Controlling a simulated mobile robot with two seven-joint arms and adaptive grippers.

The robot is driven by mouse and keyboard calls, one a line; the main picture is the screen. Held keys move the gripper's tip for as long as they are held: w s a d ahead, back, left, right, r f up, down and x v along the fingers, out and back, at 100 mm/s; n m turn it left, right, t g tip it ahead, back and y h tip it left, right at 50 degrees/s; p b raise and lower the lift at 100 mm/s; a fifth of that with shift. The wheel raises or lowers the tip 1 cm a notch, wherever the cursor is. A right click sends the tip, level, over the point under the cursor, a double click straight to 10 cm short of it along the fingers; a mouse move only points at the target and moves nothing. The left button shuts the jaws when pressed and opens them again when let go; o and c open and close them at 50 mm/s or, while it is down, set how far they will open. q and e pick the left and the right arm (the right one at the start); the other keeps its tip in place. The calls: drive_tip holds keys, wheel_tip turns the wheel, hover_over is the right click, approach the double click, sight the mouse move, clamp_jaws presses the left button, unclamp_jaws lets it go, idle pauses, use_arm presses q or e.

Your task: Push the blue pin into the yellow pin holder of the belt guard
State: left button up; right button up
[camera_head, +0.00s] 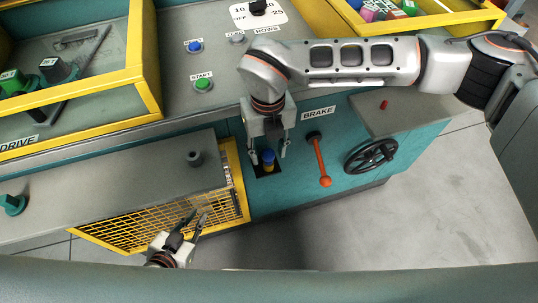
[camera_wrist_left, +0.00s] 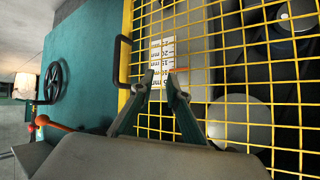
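The blue pin (camera_head: 268,155) stands upright in the yellow pin holder (camera_head: 268,167), in a dark recess of the teal panel, in the head view. My right gripper (camera_head: 271,153) points down over the pin, with its fingers apart on either side of it. I see no clear finger contact with the pin. My left gripper (camera_head: 197,216) is in front of the yellow mesh belt guard (camera_head: 150,230), its fingers apart and empty. In the left wrist view its fingertips (camera_wrist_left: 162,78) are close to the mesh and a white scale label behind it.
A red-orange brake lever (camera_head: 321,165) and a black handwheel (camera_head: 371,156) are right of the pin. A dark handle (camera_wrist_left: 122,62) sticks out from the guard's frame. A grey ledge with a knob (camera_head: 195,158) lies above the guard. The floor at right is clear.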

idle(0.6)
idle(0.3)
clamp_jaws()
drive_tip(key=shift+r+p, duration=0.1)
drive_tip(key=shift+p, duration=0.2)
